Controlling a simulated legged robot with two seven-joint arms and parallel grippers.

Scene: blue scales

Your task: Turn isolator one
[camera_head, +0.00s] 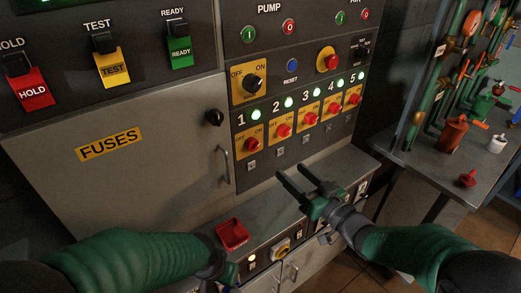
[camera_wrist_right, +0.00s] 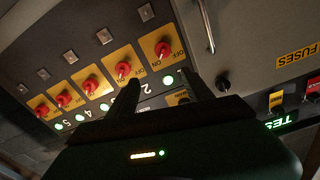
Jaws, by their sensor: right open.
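Isolator one is a red rotary knob (camera_head: 249,143) on a yellow OFF/ON plate, below the number 1 and a lit green lamp (camera_head: 256,114). It is leftmost in a row of similar knobs. In the right wrist view the row appears upside down, with isolator one's knob (camera_wrist_right: 163,50) beyond the fingertips. My right gripper (camera_head: 292,170) is open and empty, below and to the right of isolator one, apart from the panel. Its two fingers (camera_wrist_right: 160,80) also show in the wrist view. My left gripper (camera_head: 230,272) is mostly hidden at the bottom edge.
A yellow-plated main switch (camera_head: 253,83) sits above isolator one. A cabinet handle (camera_head: 225,164) and black knob (camera_head: 214,117) stand out to its left. A red tray (camera_head: 232,234) lies on the ledge below. A side table (camera_head: 440,170) stands at the right.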

